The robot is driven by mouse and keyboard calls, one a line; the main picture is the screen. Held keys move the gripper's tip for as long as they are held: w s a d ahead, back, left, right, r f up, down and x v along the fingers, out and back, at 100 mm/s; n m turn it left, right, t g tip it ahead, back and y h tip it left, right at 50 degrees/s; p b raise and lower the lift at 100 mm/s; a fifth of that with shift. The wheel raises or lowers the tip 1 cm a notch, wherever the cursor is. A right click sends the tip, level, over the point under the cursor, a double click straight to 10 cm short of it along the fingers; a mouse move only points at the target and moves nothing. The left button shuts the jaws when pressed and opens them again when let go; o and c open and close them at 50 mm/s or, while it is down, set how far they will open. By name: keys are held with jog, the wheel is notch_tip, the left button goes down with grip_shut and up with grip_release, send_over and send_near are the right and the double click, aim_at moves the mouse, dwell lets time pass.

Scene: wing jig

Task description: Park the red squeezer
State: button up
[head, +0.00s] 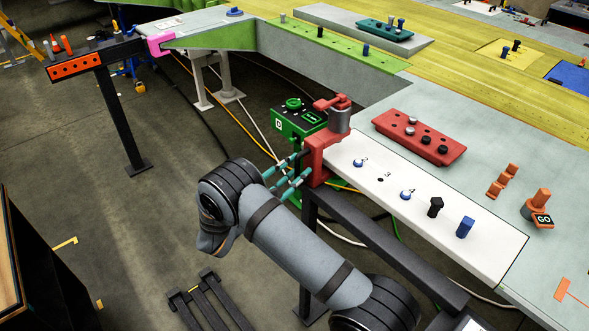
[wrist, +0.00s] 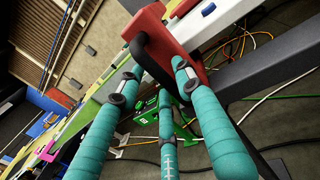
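The red squeezer (head: 318,160) is a red C-shaped body with a grey cylinder and a red top lever. It stands upright at the left end of the white strip (head: 440,215), with its jaw around the strip's edge. In the wrist view its red body (wrist: 178,42) fills the top middle, with a black loop handle below. My gripper (head: 291,170) reaches it from the left with teal fingers. In the wrist view the fingers (wrist: 160,78) are spread around the black handle, with gaps between the tips. Whether any finger touches the handle is unclear.
A green box (head: 292,122) stands close behind the squeezer. Blue and black fasteners sit along the white strip, and a red tray (head: 420,138) lies beyond it. A dark beam runs below the strip. An orange perforated holder (head: 76,67) is on a stand at far left.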

jog(key=v, duration=1.1)
jog(key=shift+s+a, duration=0.25)
jog(key=shift+s, duration=0.05)
jog(key=shift+r, duration=0.1)
jog(key=x, duration=1.2)
jog(key=shift+d, duration=0.1)
jog(key=shift+s+d, duration=0.25)
jog(key=shift+s, duration=0.05)
jog(key=shift+w+a, duration=0.1)
jog(key=shift+w, duration=0.05)
